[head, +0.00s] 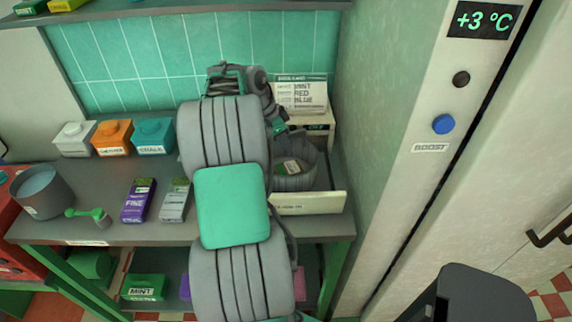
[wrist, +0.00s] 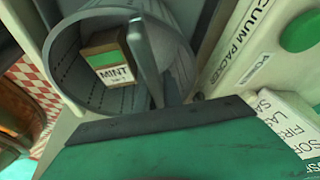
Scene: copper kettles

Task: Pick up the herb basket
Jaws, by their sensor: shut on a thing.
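The herb basket (head: 314,166) is a grey, round, perforated basket at the right end of the counter, partly hidden by my arm in the head view. In the wrist view the basket (wrist: 68,62) is large and tilted in the picture. A small brown box with a green and white MINT label (wrist: 112,72) is inside it. My gripper (wrist: 160,70) is at the basket's rim, one finger inside the wall, and is shut on it. I cannot tell whether the basket's base touches the surface below.
The white vacuum packer (wrist: 255,50) stands close beside the basket. A cream front panel (head: 308,203) lies before it, and a card sign (head: 301,97) stands behind. A tall cabinet (head: 385,150) closes the right side. Boxes and a grey pot (head: 42,192) stand to the left.

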